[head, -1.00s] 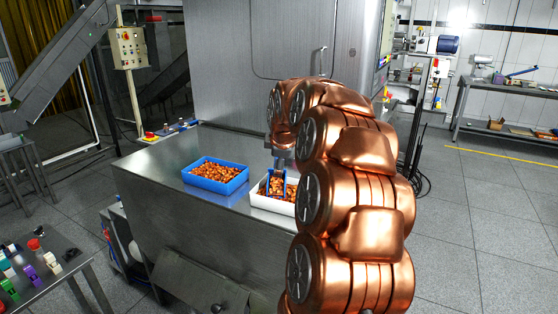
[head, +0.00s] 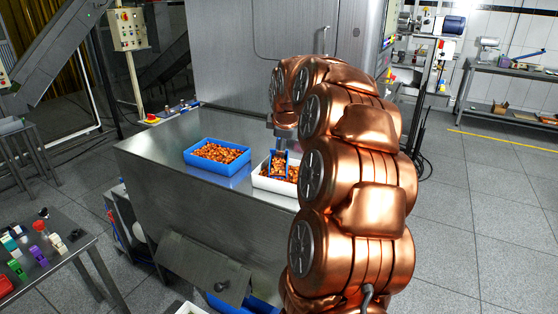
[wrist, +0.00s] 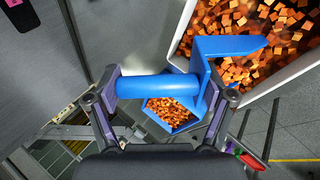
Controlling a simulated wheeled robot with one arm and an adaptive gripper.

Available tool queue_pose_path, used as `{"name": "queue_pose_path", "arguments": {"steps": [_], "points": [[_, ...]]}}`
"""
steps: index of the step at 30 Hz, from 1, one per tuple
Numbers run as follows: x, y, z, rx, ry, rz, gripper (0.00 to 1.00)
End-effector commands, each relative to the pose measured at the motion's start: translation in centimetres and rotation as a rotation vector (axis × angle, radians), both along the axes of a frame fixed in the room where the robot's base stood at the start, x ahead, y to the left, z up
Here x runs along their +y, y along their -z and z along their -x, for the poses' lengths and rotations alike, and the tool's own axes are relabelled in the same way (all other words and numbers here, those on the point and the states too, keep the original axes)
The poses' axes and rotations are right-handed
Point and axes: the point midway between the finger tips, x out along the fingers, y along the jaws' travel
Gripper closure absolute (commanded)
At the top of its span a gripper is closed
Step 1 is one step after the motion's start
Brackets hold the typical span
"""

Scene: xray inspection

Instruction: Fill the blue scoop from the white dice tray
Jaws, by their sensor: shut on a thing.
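The blue scoop (head: 272,164) is upright at the white dice tray (head: 262,186), over its left part in the head view. Orange dice show between the scoop's walls there. My gripper (wrist: 165,92) is shut on the scoop's blue handle (wrist: 145,87) in the wrist view. The scoop's angled blue plate (wrist: 230,46) reaches right across the white tray (wrist: 182,30), which holds many orange dice. In the head view my arm hides the tray's right part. Whether the scoop touches the tray's dice, I cannot tell.
A blue tray of orange dice (head: 192,161) stands left of the white tray on the steel table (head: 160,150). A tall steel cabinet (head: 230,60) stands behind. A side table (head: 60,275) with small coloured items is at lower left. Bare table lies left of the blue tray.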

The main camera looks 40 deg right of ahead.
Motion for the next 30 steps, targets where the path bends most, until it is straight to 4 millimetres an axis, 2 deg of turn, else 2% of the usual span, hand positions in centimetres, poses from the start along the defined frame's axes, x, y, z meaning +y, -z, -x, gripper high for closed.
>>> {"name": "queue_pose_path", "arguments": {"steps": [21, 30], "points": [[-2.6, -0.9, -2.1, 0.001, 0.000, -0.001, 0.61], [-2.9, -0.9, -2.3, 0.000, 0.000, 0.000, 0.61]]}}
